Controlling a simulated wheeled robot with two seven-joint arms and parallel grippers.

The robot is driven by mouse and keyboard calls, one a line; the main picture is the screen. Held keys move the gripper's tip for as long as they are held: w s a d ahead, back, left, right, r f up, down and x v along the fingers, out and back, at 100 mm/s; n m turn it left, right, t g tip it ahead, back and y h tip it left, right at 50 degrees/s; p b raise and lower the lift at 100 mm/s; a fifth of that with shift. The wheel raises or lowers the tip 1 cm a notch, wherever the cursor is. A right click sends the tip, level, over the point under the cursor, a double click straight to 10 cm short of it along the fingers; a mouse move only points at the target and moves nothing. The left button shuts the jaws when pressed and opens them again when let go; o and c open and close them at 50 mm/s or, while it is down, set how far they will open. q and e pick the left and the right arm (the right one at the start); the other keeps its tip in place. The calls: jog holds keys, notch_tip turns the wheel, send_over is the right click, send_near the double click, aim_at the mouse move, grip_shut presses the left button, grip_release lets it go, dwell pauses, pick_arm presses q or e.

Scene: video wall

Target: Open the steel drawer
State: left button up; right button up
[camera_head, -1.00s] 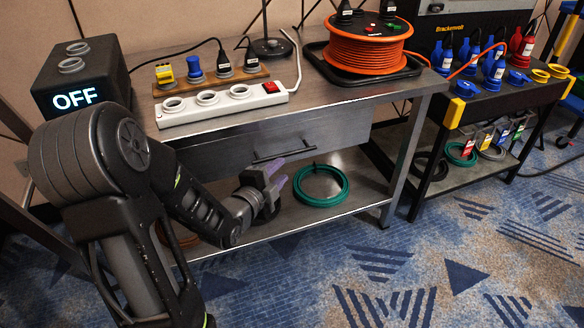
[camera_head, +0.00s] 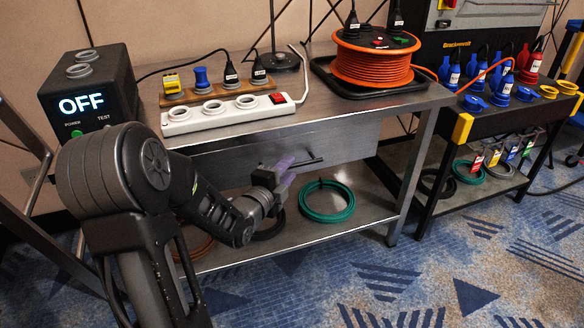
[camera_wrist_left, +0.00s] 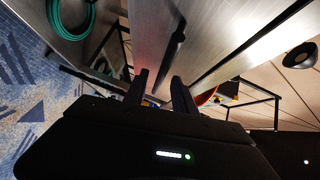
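The steel drawer (camera_head: 345,148) sits under the grey bench top and looks shut. Its dark bar handle (camera_head: 308,162) runs along the front, its left part hidden behind my gripper. My left gripper (camera_head: 284,168) is at the left part of the handle, in front of the drawer. In the left wrist view my two dark fingers (camera_wrist_left: 160,92) are apart, and the handle (camera_wrist_left: 173,50) lies just ahead, roughly in line with the gap between them. I cannot tell if they touch it. My right gripper is not in view.
The bench top (camera_head: 285,122) carries a white power strip (camera_head: 215,115) and an orange cable reel (camera_head: 370,65). A green cable coil (camera_head: 327,215) lies on the shelf below. A black box reading OFF (camera_head: 90,90) stands at left. The floor in front is clear.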

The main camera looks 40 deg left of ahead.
pick_arm(q)
jog(key=shift+x, duration=1.5)
jog(key=shift+c, duration=0.5)
grip_shut()
